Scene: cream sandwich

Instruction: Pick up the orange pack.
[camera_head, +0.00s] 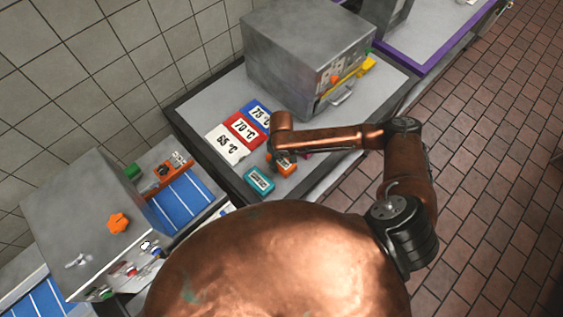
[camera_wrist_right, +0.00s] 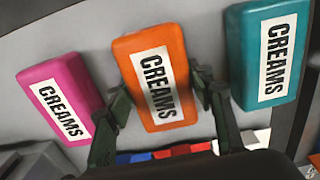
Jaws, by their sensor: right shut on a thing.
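The orange pack (camera_head: 287,168), labelled CREAMS, is on the grey counter. It also shows in the middle of the right wrist view (camera_wrist_right: 155,75). My right gripper (camera_wrist_right: 163,92) has one finger on each side of the orange pack and is shut on it. In the head view the right gripper (camera_head: 276,162) is mostly hidden behind its own wrist. I cannot tell whether the pack is lifted off the counter. My left gripper is not in view.
A teal pack (camera_wrist_right: 268,55) and a pink pack (camera_wrist_right: 62,97) flank the orange one closely. Blue, red (camera_head: 243,129) and white temperature cards lie behind. A metal oven (camera_head: 305,50) stands at the back, and another machine (camera_head: 90,220) at left.

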